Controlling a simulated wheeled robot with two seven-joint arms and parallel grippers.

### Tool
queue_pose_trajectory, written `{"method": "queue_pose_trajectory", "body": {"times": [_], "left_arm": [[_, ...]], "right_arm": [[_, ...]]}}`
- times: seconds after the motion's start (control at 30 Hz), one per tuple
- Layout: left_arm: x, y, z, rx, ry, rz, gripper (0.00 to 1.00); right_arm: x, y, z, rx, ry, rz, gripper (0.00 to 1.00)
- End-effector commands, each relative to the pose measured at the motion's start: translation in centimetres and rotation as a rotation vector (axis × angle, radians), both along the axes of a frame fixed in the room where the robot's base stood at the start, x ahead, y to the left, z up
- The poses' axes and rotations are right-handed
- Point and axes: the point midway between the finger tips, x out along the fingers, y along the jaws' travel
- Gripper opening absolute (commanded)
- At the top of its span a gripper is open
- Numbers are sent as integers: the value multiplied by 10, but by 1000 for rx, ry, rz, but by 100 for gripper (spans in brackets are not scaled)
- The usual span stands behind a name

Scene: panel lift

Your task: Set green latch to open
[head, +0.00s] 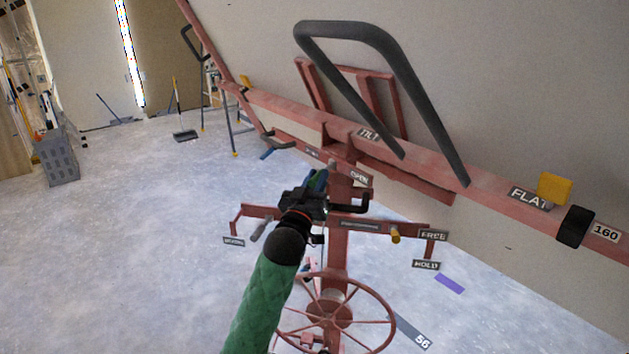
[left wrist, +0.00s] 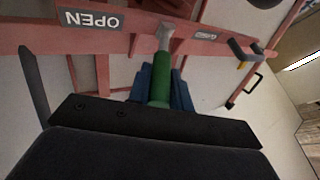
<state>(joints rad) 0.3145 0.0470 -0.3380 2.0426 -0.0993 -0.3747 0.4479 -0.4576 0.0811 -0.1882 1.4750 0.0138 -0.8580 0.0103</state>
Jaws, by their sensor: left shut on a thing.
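The green latch (left wrist: 161,78) is a green cylindrical handle on a pale metal stem, fixed to the red lift frame. In the left wrist view it stands between the blue pads of my left gripper, which is shut on it. An OPEN label (left wrist: 92,20) lies on the red bar to the left of the latch, and a smaller label lies to its right, too blurred to read. In the head view my left gripper (head: 318,182) is at the lift's column, below the tilting beam, and hides most of the latch. The OPEN label (head: 359,178) shows just right of it.
The red panel lift (head: 290,112) carries a dark grey loop handle (head: 385,45), a yellow block (head: 554,189) and a FLAT label. A red handwheel (head: 335,312) is below. FREE and HOLD labels are at the right crossbar. A grey crate (head: 57,160) stands far left. Open floor lies left.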

Motion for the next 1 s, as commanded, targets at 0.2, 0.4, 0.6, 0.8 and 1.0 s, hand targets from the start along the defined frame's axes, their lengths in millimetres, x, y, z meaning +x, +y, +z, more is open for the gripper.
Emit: {"method": "queue_pose_trajectory", "body": {"times": [0.2, 0.4, 0.6, 0.8, 1.0], "left_arm": [[0, -1, 1, 2, -1, 13, 0], [0, -1, 1, 3, -2, 14, 0], [0, -1, 1, 2, -2, 14, 29], [0, -1, 1, 2, -1, 13, 42], [-2, -1, -1, 1, -1, 13, 42]], "right_arm": [[2, -4, 0, -4, -2, 1, 36], [0, -12, -1, -14, 1, 6, 36], [-1, -13, -2, -15, 2, 6, 36], [-1, -7, -1, -8, 2, 3, 36], [-1, 0, -2, 0, 3, -1, 36]]}}
